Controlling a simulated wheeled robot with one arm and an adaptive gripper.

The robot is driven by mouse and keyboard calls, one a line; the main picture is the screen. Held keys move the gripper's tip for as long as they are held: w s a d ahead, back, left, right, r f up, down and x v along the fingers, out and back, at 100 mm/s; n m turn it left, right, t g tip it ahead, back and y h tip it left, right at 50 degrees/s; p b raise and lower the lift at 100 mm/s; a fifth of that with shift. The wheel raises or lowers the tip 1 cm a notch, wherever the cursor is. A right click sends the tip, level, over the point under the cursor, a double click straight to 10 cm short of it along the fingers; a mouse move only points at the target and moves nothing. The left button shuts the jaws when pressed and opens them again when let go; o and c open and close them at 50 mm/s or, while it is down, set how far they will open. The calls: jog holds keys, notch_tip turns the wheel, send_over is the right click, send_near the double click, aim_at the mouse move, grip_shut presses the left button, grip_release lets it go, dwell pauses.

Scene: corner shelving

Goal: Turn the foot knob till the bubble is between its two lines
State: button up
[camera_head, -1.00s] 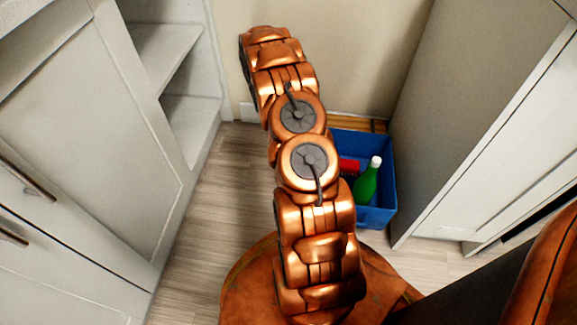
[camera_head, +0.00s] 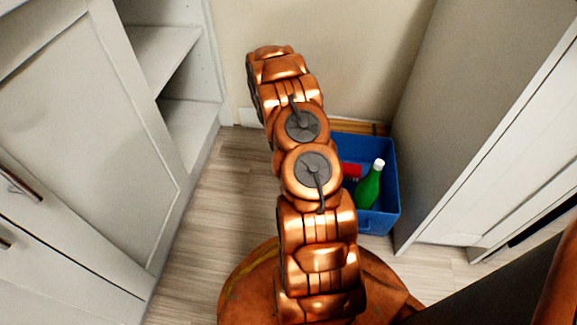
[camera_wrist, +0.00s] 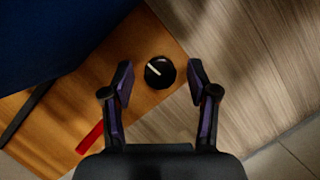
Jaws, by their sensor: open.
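The foot knob (camera_wrist: 160,72) is round and black with a white pointer line, seen in the wrist view near the corner of a wooden board (camera_wrist: 150,35). My gripper (camera_wrist: 161,80) is open, with one finger on each side of the knob. A gap shows between each finger and the knob in the picture; the height between them is hard to judge. No bubble or pair of lines can be made out in either view. In the head view my arm hides the knob and my gripper.
A blue crate (camera_head: 378,220) holds a green bottle (camera_head: 369,188) and a red item (camera_head: 351,170). It also shows in the wrist view (camera_wrist: 50,35), beside a red strip (camera_wrist: 90,138) and a dark strip (camera_wrist: 28,112). White cabinets flank both sides; floor (camera_head: 215,190) is clear at left.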

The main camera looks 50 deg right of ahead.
grip_shut()
dwell(0.3)
jog(key=shift+r+n+p, duration=0.15)
jog(key=shift+n+p, duration=0.15)
jog(key=shift+p, duration=0.3)
